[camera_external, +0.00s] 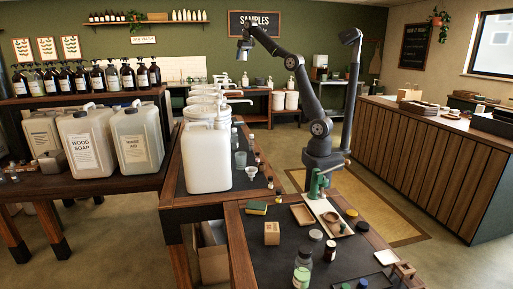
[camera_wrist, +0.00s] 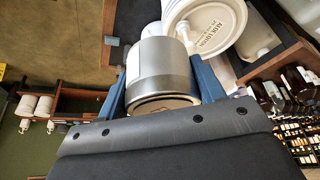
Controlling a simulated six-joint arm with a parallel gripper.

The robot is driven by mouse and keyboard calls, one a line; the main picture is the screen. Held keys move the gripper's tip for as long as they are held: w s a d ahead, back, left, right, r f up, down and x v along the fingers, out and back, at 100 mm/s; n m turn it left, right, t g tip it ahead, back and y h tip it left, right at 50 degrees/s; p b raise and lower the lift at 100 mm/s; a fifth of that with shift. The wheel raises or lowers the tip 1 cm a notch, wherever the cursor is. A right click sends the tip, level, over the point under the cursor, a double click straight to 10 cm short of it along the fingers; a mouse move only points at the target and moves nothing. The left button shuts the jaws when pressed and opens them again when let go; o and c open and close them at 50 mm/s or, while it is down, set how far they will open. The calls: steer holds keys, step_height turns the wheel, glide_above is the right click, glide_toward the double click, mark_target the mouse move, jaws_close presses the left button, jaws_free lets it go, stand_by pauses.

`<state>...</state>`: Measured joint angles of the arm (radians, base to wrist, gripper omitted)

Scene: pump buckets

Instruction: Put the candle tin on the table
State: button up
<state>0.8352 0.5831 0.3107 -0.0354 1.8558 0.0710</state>
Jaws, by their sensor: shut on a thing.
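The candle tin (camera_wrist: 165,68) is a grey metal cylinder between the blue fingers of my gripper (camera_wrist: 162,85) in the wrist view. My gripper is shut on it. In the external view my gripper (camera_external: 243,47) is raised high at the end of my outstretched arm, above and beyond the row of white pump buckets (camera_external: 203,100). The tin is too small there to make out clearly. The dark-topped table (camera_external: 262,262) in the foreground carries several small items and is well away from my gripper.
A large white jug (camera_external: 207,158) stands beside the buckets. Wood soap (camera_external: 88,140) and rinse aid (camera_external: 138,138) jugs stand at the left.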

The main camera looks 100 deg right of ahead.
steer(key=s+d+f, duration=0.4)
steer(key=d+f, duration=0.3)
steer(key=f, duration=0.6)
steer(key=s+d+f+m, duration=0.1)
steer(key=s+d+f, duration=0.4)
steer(key=f, duration=0.8)
steer(key=s+d+f, duration=0.5)
steer(key=d+f, duration=0.6)
steer(key=f, duration=0.2)
steer(key=shift+s+d+f+m+g, duration=0.15)
steer(key=shift+s+f+m+g, duration=0.1)
steer(key=shift+f+m+g, duration=0.1)
steer(key=f, duration=0.4)
steer(key=w+f+n, duration=0.1)
steer(key=f, duration=0.4)
steer(key=a+f+n+t, duration=0.1)
steer(key=f, duration=0.3)
steer(key=shift+w+f, duration=0.15)
steer(key=shift+w, duration=0.15)
steer(key=shift+c, duration=0.2)
steer(key=shift+n, duration=0.25)
steer(key=w+f, duration=0.2)
steer(key=w, duration=0.1)
steer(key=w+f, duration=0.2)
steer(key=w, duration=0.2)
steer(key=w+f, duration=0.2)
steer(key=w, duration=0.2)
steer(key=shift+f, duration=2.35)
steer(key=shift+f, duration=0.1)
steer(key=o, duration=1.1)
